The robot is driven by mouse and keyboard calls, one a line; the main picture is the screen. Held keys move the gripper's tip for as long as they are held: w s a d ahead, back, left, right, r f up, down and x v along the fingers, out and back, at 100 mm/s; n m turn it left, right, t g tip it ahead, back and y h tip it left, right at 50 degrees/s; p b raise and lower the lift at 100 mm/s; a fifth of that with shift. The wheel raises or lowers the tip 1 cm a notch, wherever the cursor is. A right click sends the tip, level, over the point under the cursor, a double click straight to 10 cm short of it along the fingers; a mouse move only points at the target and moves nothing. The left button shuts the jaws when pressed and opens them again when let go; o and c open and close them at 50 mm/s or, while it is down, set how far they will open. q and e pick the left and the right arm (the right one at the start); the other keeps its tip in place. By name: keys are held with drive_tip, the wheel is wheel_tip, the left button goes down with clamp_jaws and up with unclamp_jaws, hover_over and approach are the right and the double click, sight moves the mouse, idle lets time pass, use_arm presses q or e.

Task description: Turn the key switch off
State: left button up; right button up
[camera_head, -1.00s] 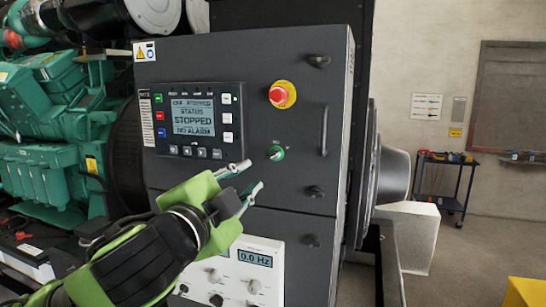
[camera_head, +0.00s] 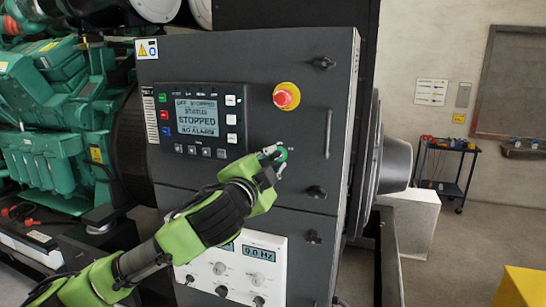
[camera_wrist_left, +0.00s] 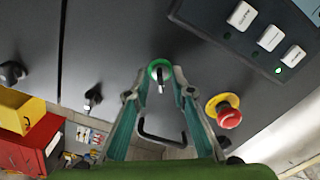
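The key switch has a green ring (camera_head: 282,155) and sits on the dark cabinet front, below the red emergency stop. In the left wrist view the green ring (camera_wrist_left: 160,66) shows whole, with a small key (camera_wrist_left: 161,86) pointing toward the bottom of the picture. My left gripper (camera_head: 274,159) is at the switch and partly covers it in the head view. In the left wrist view my left gripper (camera_wrist_left: 159,84) is open, one finger on each side of the key. I cannot tell whether a finger touches it. My right gripper is not in view.
A red emergency stop on a yellow base (camera_head: 286,96) sits above the switch. The controller display (camera_head: 197,117) on the left reads STOPPED. A vertical handle (camera_head: 328,134) and black latches are on the right. A white meter panel (camera_head: 237,271) is below.

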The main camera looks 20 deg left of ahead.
use_arm(q)
clamp_jaws()
drive_tip(key=shift+f, duration=0.1)
drive_tip(key=shift+n+b, duration=1.65)
drive_tip(key=shift+n, duration=4.35)
drive_tip(key=shift+d, duration=0.1)
